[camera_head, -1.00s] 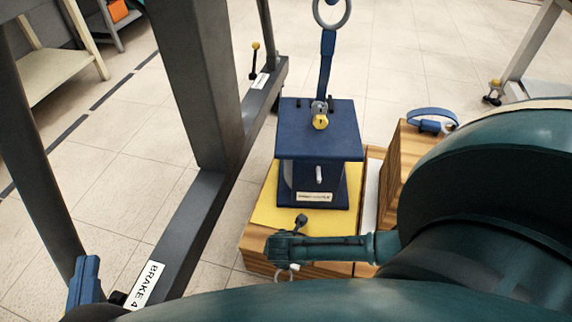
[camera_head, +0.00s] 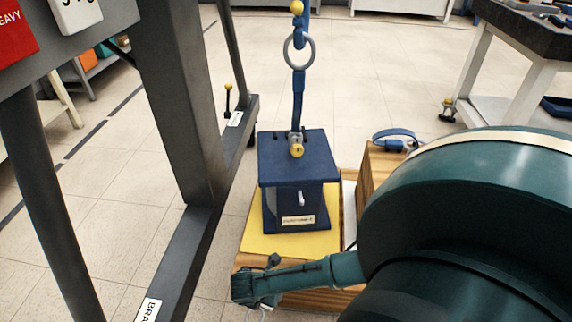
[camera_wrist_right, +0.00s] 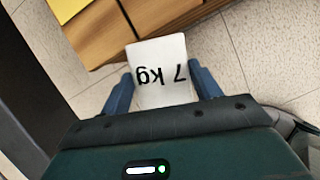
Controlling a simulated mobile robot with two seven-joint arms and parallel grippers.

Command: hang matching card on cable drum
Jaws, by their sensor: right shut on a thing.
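A dark blue drum-like body (camera_head: 298,208) with square top and bottom plates stands upright on a yellow sheet (camera_head: 262,243) on a wooden pallet. A pale peg sticks out of its front above a small label too small to read. My right gripper (camera_head: 256,288) is below and in front of it, apart from it. In the right wrist view, its blue fingers (camera_wrist_right: 162,90) are shut on a white card (camera_wrist_right: 160,58) reading "7 kg", upside down in that view. In the head view the card is mostly hidden. My left gripper is out of view.
A blue strap and grey ring (camera_head: 299,50) rise from the drum's top. A dark steel frame (camera_head: 185,110) stands at left, close to the drum. A wooden block (camera_head: 376,165) with a blue band stands right of the drum. A workbench (camera_head: 530,40) is at far right.

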